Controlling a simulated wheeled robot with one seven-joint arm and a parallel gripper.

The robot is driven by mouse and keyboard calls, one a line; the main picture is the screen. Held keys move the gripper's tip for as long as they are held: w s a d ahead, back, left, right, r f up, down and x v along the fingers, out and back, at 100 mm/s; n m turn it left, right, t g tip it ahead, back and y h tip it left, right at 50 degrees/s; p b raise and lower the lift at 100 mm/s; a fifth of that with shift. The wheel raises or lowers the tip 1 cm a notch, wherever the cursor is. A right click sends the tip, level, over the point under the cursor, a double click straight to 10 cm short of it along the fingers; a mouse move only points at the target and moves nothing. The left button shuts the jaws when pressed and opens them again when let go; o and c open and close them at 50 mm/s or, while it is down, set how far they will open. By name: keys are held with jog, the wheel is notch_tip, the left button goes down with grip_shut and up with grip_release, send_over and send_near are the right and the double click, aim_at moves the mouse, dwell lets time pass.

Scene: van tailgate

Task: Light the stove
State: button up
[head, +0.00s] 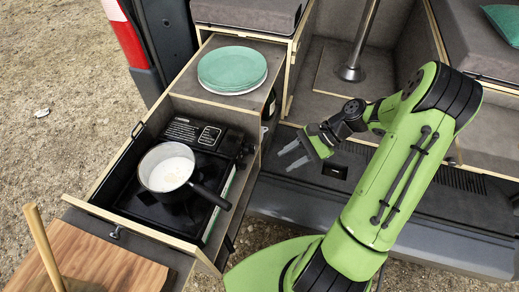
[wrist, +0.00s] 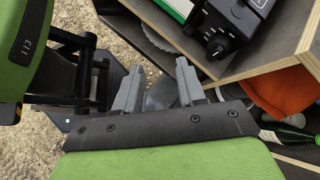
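The stove (head: 148,207) is a black camping stove sitting in the pulled-out drawer. A white pot (head: 167,168) with a black handle stands on it, and pale contents show inside. My gripper (head: 286,159) is to the right of the drawer, in the air, its fingers pointing left toward the stove. In the wrist view my gripper (wrist: 160,68) has its two grey fingers apart with nothing between them. That view shows a black control knob (wrist: 220,46) on the stove's end, beyond and right of the fingertips. No flame is visible; the burner is hidden under the pot.
Green plates (head: 232,68) are stacked behind the stove. A cutting board (head: 90,262) lies at the front left. The drawer's wooden wall (head: 240,205) stands between stove and open space. An orange item (wrist: 282,92) and a green-capped bottle (wrist: 290,135) show at the right in the wrist view.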

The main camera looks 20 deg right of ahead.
jog(key=d+f+m+t+y, duration=0.5)
jog(key=d+f+m+t, duration=0.15)
jog(key=m+t, duration=0.2)
jog(key=m, duration=0.2)
send_near(254, 149)
jog(key=shift+t, duration=0.45)
jog(key=x, duration=0.2)
jog(key=f+x, duration=0.1)
jog(key=x, duration=0.5)
jog(key=shift+a+f, duration=0.1)
jog(key=shift+f, duration=0.05)
jog(key=shift+c, duration=0.4)
grip_shut()
